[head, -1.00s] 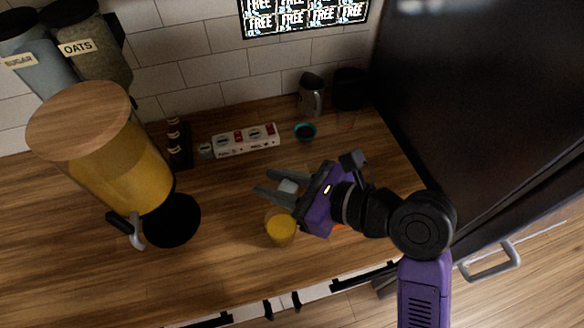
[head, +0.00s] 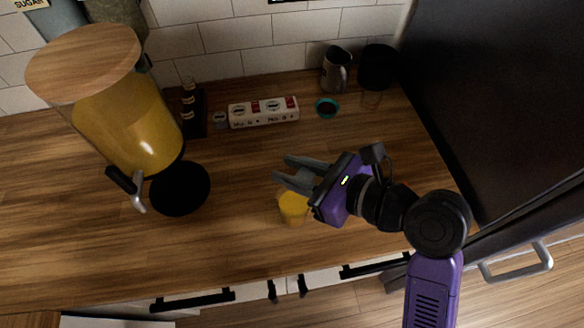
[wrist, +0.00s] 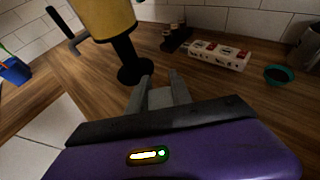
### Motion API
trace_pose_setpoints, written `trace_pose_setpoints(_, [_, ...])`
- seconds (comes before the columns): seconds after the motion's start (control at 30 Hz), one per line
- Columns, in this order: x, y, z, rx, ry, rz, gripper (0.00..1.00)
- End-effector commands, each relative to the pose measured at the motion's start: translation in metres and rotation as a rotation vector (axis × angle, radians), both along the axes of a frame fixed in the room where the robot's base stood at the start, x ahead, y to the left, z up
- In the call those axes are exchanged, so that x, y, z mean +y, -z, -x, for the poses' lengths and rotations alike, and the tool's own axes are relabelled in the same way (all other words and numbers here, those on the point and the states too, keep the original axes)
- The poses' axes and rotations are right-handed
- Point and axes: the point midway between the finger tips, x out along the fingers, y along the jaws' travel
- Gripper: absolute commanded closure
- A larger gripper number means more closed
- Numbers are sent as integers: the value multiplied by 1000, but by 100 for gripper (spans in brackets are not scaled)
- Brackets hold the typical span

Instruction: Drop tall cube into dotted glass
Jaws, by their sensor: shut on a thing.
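My gripper (head: 283,169) is above the wooden counter, fingers pointing left. In the wrist view my gripper (wrist: 160,76) is shut on a pale grey cube (wrist: 160,98) between its fingers. In the head view the fingers largely hide the cube. A glass with yellow contents (head: 293,210) stands on the counter just below the fingers in the picture, partly covered by the gripper. I cannot make out dots on either glass.
A juice dispenser (head: 130,125) with a black base stands at the left. A white box with red marks (head: 263,111), a teal bowl (head: 327,107) and a grey pitcher (head: 336,69) line the back. A dark fridge (head: 500,90) bounds the right. The middle counter is clear.

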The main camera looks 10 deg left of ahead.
Motion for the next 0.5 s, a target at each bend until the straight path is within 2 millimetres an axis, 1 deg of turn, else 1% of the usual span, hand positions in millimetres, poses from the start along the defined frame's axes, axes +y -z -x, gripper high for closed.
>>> trace_pose_setpoints(0.07, [0,-1,0,0,0,0,100])
trace_pose_setpoints(0.1, [0,-1,0,0,0,0,72])
trace_pose_setpoints(0.17, [0,-1,0,0,0,0,61])
trace_pose_setpoints(0.2, [0,-1,0,0,0,0,53])
trace_pose_setpoints(0.23, [0,-1,0,0,0,0,49])
trace_pose_setpoints(0.5, [0,-1,0,0,0,0,49])
